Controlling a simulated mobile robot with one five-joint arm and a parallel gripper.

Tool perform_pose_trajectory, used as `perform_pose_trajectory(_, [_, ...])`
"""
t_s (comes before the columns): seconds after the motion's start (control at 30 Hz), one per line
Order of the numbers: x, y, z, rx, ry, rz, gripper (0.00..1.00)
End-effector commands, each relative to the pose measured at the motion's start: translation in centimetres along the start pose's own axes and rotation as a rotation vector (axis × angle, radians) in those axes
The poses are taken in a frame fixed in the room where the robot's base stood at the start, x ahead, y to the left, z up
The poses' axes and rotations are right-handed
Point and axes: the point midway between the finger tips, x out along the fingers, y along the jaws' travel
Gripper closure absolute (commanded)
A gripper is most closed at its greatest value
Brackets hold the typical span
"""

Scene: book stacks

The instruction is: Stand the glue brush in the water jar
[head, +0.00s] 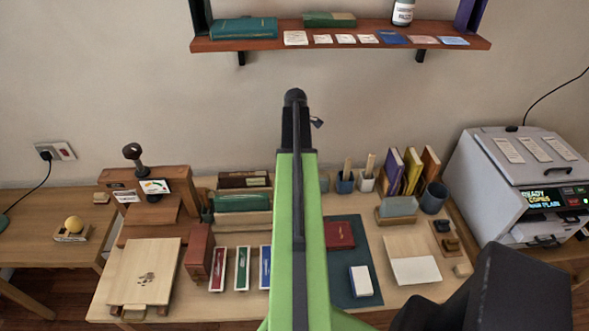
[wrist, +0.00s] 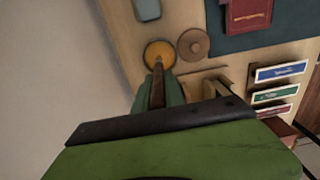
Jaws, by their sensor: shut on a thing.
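In the wrist view my gripper (wrist: 172,92) is shut on a thin brown handle, which I take to be the glue brush (wrist: 157,86). The brush's far end overlaps the rim of a round pot with an amber top (wrist: 159,50); I cannot tell whether it is inside or above. A pale blue-grey thing (wrist: 147,9), cut by the top edge of the wrist view, may be the water jar. My arm hides the gripper, brush and pot in the head view.
A brown round lid (wrist: 193,44) lies beside the pot. A dark green mat (head: 345,290) carries a red book (head: 340,235). Labelled strips (head: 242,268) lie left of my arm; the wall is close behind.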

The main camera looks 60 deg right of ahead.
Motion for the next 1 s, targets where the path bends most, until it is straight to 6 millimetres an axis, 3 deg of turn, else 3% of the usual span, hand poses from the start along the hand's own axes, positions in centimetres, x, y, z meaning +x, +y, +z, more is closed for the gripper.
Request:
perform_pose_trajectory(0.13, [0.8,0.0,0.0,0.000,0.000,0.000,1.00])
perform_pose_trajectory(0.33, [4.3,0.0,0.0,-0.001,0.000,0.000,1.00])
perform_pose_trajectory(0.73, [4.4,0.0,-0.1,-0.002,0.000,0.000,1.00])
perform_pose_trajectory(0.77, [4.3,0.0,-0.1,-0.002,0.000,0.000,0.83])
perform_pose_trajectory(0.8, [4.2,0.0,-0.1,-0.002,0.000,0.000,0.78])
perform_pose_trajectory(0.9, [4.2,0.0,-0.1,-0.002,0.000,0.000,0.65])
perform_pose_trajectory(1.0, [4.2,0.0,-0.1,-0.003,0.000,0.000,0.64])
